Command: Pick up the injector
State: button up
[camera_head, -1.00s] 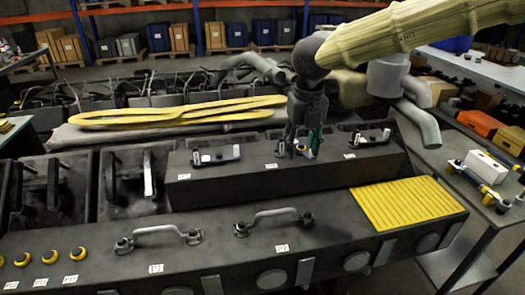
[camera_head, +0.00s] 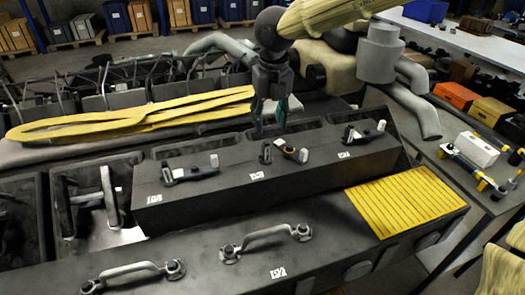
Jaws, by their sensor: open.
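Three similar dark fittings with pale ends sit in a row on the dark raised engine block: a left fitting (camera_head: 188,172), a middle fitting (camera_head: 285,152) and a right fitting (camera_head: 363,133). I cannot tell for sure which of these is the injector. My gripper (camera_head: 271,121) points down just above and behind the middle fitting in the head view. It is open and looks empty. Its fingertips are small and partly dark against the block.
Two curved handles (camera_head: 266,241) and (camera_head: 133,273) stand on the front ledge. A yellow slatted pad (camera_head: 405,201) lies at its right end. A yellow strap (camera_head: 130,122) lies behind the block. A side table at right holds a white box (camera_head: 477,149) and an orange case (camera_head: 457,96).

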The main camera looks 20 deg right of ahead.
aim_at(267, 143)
jog(key=f, duration=0.3)
jog(key=f+p, duration=0.1)
jog(key=shift+w+a+f, duration=0.15)
jog(key=shift+a+f, duration=0.15)
jog(key=shift+a, duration=0.1)
jog(key=shift+f, duration=0.15)
jog(key=shift+d+f+p, duration=0.15)
jog(key=shift+f+p, duration=0.05)
jog(key=shift+p, duration=0.15)
notch_tip(267, 143, down, 4)
jog(key=shift+w+p, duration=0.1)
jog(key=shift+p, duration=0.7)
jog(key=shift+f, duration=0.25)
jog(key=shift+c, duration=0.2)
grip_shut()
